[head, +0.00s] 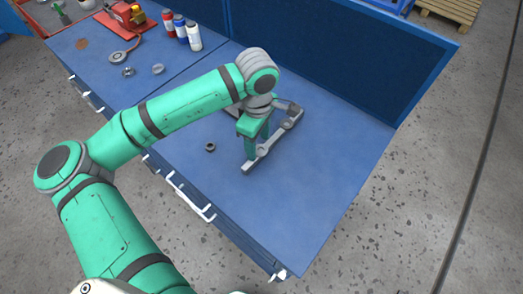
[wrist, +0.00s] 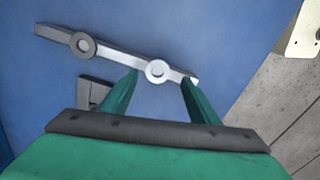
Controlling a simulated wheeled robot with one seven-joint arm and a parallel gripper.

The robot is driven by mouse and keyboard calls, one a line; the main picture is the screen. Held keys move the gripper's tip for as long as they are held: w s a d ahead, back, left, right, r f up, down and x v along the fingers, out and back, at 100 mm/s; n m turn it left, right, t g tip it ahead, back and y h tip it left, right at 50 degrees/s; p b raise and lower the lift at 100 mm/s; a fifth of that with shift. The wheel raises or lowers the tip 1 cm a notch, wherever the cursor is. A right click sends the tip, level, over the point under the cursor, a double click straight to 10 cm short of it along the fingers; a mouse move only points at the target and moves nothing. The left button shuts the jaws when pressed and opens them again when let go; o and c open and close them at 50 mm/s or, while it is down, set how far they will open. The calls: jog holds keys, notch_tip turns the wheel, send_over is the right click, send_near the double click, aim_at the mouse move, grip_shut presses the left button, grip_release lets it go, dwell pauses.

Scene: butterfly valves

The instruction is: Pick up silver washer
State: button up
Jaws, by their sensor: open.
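A long grey metal bar (head: 284,135) lies on the blue bench top; it also shows in the wrist view (wrist: 118,58). Two silver, washer-like rings show on it in the wrist view: a lighter one (wrist: 157,71) near its right end and a darker-rimmed one (wrist: 83,45) to the left. I cannot tell whether they are loose or part of the bar. My gripper (wrist: 160,77) is open and points down, its green fingers either side of the lighter ring. Contact cannot be judged. The gripper also shows over the bar in the head view (head: 257,148).
A small dark nut-like part (head: 210,147) lies left of my gripper. A grey block (wrist: 92,91) sits beside the bar, partly hidden by a finger. Round metal parts (head: 158,69), bottles (head: 194,37) and a red device (head: 125,15) stand at the far left. The right bench area is clear.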

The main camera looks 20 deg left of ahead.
aim_at(263, 155)
jog(key=shift+d+f, duration=0.2)
jog(key=shift+f, duration=0.3)
jog(key=shift+d+f, duration=0.15)
jog(key=shift+f, duration=0.3)
jog(key=shift+w, duration=0.1)
jog(key=shift+w, duration=0.1)
jog(key=shift+d, duration=0.15)
jog(key=shift+s+a+f, duration=0.1)
jog(key=shift+s+a, duration=0.1)
jog(key=shift+a, duration=0.1)
jog(key=c, duration=1.2)
